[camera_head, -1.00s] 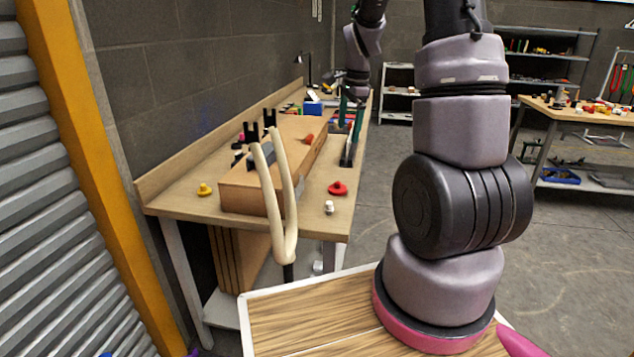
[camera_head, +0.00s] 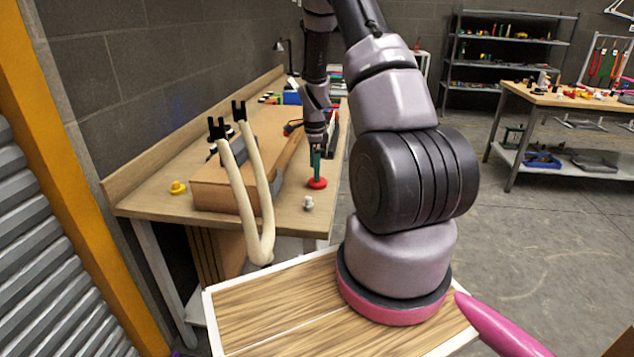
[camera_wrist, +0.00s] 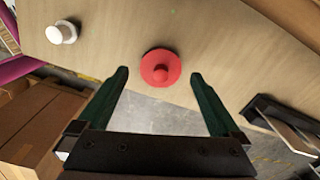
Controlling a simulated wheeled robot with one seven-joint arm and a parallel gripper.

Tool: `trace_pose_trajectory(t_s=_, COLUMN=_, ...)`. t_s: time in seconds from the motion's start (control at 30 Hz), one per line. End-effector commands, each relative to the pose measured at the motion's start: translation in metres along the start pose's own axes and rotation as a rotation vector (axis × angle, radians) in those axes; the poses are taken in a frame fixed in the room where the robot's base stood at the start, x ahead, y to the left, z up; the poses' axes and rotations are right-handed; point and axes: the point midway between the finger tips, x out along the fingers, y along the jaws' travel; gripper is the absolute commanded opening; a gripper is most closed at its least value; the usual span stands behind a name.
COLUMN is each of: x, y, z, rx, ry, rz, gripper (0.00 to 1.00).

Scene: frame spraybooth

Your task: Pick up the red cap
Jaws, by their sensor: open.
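The red cap (camera_head: 317,184) lies on the workbench near its right edge, with its round knob facing up. In the wrist view the red cap (camera_wrist: 160,68) is just ahead of and between the two green fingertips, with bare space on both sides. My gripper (camera_head: 316,165) points down over the cap in the head view, and its fingers hide part of the knob. In the wrist view my gripper (camera_wrist: 159,74) is open and empty. I cannot tell the exact height of the fingertips above the cap.
A white cap (camera_head: 308,203) stands near the bench's front edge; it also shows in the wrist view (camera_wrist: 62,32). A yellow cap (camera_head: 178,187) lies at the left. A long cardboard box (camera_head: 215,187) lies beside the red cap.

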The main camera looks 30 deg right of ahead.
Motion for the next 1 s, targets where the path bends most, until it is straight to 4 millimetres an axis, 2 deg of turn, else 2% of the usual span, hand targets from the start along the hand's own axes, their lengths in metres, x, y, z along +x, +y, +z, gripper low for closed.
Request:
trace_pose_trajectory(t_s=0.1, x=0.020, y=-0.001, z=-0.002, rx=0.001, ry=-0.001, rz=0.004, gripper=1.00)
trace_pose_trajectory(t_s=0.27, x=0.039, y=-0.002, z=-0.001, rx=0.000, ry=-0.001, rz=0.002, gripper=1.00)
trace_pose_trajectory(t_s=0.57, x=0.043, y=-0.002, z=-0.001, rx=-0.001, ry=0.000, rz=0.000, gripper=1.00)
trace_pose_trajectory(t_s=0.7, x=0.043, y=-0.002, z=-0.001, rx=-0.001, ry=0.000, rz=0.000, gripper=0.46)
trace_pose_trajectory(t_s=0.77, x=0.043, y=-0.002, z=-0.001, rx=-0.001, ry=0.000, rz=0.000, gripper=0.27)
trace_pose_trajectory(t_s=1.0, x=0.042, y=-0.002, z=-0.001, rx=-0.001, ry=0.000, rz=0.000, gripper=0.27)
